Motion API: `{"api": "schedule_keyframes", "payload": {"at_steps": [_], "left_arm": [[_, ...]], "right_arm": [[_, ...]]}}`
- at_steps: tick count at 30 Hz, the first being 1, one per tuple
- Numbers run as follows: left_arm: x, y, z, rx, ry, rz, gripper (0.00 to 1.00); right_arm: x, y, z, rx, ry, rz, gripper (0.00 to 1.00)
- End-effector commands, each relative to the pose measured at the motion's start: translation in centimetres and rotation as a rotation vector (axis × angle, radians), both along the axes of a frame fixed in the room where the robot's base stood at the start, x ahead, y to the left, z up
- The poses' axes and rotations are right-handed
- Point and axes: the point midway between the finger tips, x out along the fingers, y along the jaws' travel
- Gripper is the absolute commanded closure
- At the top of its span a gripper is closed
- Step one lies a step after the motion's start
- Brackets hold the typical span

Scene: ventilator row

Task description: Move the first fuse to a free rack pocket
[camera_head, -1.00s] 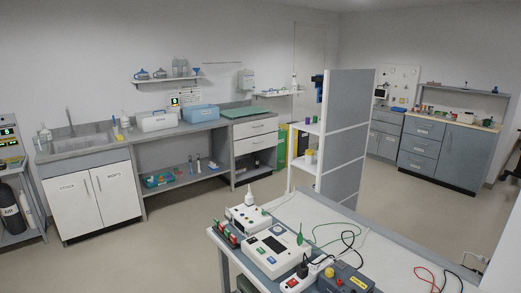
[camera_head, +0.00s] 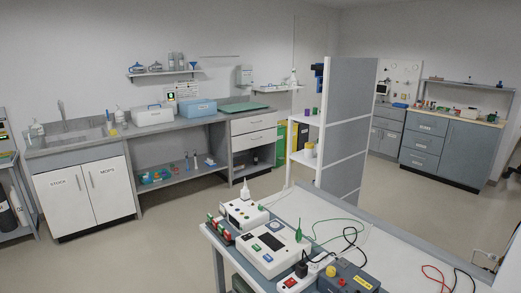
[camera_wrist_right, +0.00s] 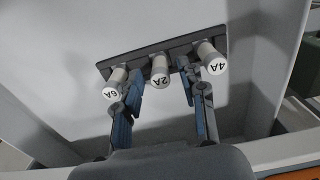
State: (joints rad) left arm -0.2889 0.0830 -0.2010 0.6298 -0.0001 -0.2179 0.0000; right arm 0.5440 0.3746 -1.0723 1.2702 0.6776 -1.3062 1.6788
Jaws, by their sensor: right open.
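In the right wrist view a dark rack strip (camera_wrist_right: 142,59) holds three pale cylindrical fuses with white end labels, seen upside down. The 2A fuse (camera_wrist_right: 160,70) is in the middle. The 4A fuse (camera_wrist_right: 212,58) is at the right, and a fuse that seems to read 6A (camera_wrist_right: 113,84) is at the left. My right gripper (camera_wrist_right: 160,76) is open, its blue-grey fingers on either side of the 2A fuse, in the gaps between it and its neighbours. Whether they touch any fuse I cannot tell. No empty pocket shows clearly. My left gripper is not in view.
In the head view a bench (camera_head: 393,251) in front carries white instruments (camera_head: 274,249), a yellow-knobbed grey box (camera_head: 347,279) and loose cables. A grey partition (camera_head: 347,130) stands behind it. Open floor (camera_head: 150,255) lies to the left, before the sink cabinet (camera_head: 85,195).

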Motion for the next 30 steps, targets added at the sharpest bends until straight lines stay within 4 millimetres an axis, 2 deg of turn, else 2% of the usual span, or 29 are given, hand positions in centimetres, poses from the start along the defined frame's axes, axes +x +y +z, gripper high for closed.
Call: {"api": "schedule_keyframes", "payload": {"at_steps": [1,5,12,15,30], "left_arm": [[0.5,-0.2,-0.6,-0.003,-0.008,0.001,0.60],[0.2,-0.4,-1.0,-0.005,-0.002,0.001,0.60],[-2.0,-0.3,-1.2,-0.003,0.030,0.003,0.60],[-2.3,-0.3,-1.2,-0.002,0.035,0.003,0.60],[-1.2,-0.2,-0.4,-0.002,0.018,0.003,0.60]], "right_arm": [[0.0,0.0,-0.9,0.001,0.001,-0.002,0.59],[0.0,0.0,-1.9,0.000,0.000,0.000,0.59],[0.1,0.0,-2.0,-0.001,-0.001,0.000,0.59],[0.1,0.0,-2.0,-0.001,-0.001,0.000,0.59],[0.1,0.0,-2.0,0.000,-0.001,0.000,0.59]]}}
